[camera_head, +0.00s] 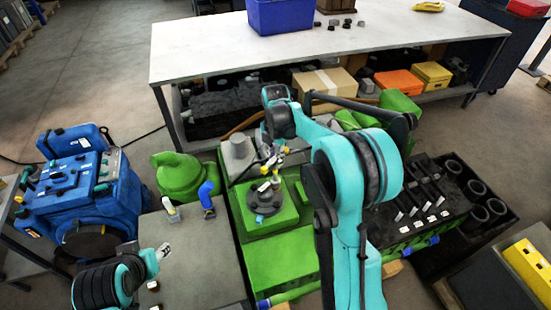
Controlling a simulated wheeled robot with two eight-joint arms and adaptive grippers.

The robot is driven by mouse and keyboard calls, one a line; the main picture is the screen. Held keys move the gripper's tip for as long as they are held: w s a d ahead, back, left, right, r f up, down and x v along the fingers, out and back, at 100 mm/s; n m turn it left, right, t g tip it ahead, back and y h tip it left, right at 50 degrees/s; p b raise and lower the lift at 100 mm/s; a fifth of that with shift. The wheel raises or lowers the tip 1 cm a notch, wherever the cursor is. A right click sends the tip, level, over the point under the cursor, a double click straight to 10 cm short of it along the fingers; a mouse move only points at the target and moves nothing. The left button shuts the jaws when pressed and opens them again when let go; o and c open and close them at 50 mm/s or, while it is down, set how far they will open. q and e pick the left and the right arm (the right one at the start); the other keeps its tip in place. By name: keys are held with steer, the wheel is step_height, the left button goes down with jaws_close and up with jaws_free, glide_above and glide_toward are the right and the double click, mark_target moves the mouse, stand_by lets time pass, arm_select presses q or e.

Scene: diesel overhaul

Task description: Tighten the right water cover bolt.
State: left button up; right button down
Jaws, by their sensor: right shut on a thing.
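The water cover (266,200) is a round dark grey part on top of the green engine block (285,265), near the picture's middle. The bolts on it are too small to tell apart. My right arm reaches over the engine, and its gripper (268,166) points down just above the cover. It is shut on a small tool with a yellowish part, largely hidden by the fingers. I cannot tell whether the tool touches a bolt. My left gripper (162,250) is at the lower left, over the grey table (205,260) and apart from the engine. Its fingers are too small to read.
A blue machine (85,190) stands at the left. A dark block with several cylinders (425,195) is at the right. A white-topped workbench (350,38) spans the back.

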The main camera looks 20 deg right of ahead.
steer(key=shift+f+b, duration=0.4)
steer(key=shift+f, duration=0.3)
steer(key=m, duration=0.2)
steer(key=shift+m, duration=0.4)
steer(key=m, duration=0.5)
steer(key=c, duration=2)
jaws_free()
jaws_close()
steer(key=shift+r, duration=0.1)
